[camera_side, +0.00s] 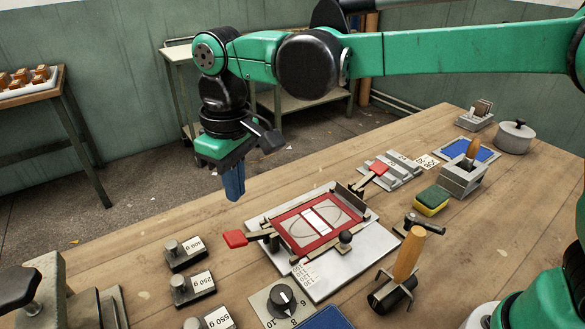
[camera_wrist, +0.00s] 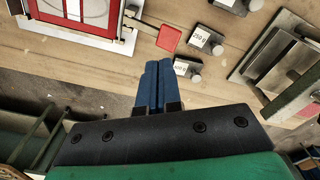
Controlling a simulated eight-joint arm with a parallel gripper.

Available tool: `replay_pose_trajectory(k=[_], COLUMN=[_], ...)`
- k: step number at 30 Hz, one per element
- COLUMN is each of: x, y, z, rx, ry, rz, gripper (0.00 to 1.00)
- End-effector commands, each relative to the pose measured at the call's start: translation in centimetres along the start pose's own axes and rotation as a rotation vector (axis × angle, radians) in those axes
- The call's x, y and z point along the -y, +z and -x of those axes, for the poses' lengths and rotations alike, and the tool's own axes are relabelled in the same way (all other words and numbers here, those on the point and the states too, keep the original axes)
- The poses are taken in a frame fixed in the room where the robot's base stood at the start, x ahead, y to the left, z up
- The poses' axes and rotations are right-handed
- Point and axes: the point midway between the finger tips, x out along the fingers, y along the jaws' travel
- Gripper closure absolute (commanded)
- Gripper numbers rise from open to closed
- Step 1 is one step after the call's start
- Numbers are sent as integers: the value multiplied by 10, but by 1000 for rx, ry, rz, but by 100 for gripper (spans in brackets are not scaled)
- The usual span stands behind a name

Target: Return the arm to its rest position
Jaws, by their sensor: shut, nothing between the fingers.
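My gripper (camera_side: 233,182) hangs at the end of my green arm in the side view, pointing down past the far edge of the wooden workbench (camera_side: 140,235). Its blue fingers are together with nothing between them. In the wrist view my gripper (camera_wrist: 154,72) also shows its two blue fingers side by side, closed. It is apart from the feeder fixture, a red frame (camera_side: 296,232) on a pale plate with red-handled clamps, which lies to its lower right in the side view.
Several labelled weights (camera_side: 186,254) stand at the front left of the bench. A dial (camera_side: 282,297), a wooden-handled roller (camera_side: 398,270), a sponge (camera_side: 432,201), a metal block (camera_side: 463,177) and a lidded pot (camera_side: 515,137) stand around the fixture. A side table (camera_side: 62,88) is at far left.

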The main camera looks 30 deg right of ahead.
Motion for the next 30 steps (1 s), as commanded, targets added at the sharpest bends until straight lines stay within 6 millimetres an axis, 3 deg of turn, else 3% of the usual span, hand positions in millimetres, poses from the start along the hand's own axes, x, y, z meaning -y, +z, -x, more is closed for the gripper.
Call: replay_pose_trajectory(k=[8,15,22,30], x=[-69,-110,-127,-130], y=[59,126,164,171], z=[25,18,0,-4], rx=[-217,-427,-552,-579], ry=[25,90,149,163], rz=[-191,-363,-460,-479], gripper=[100,100,100,100])
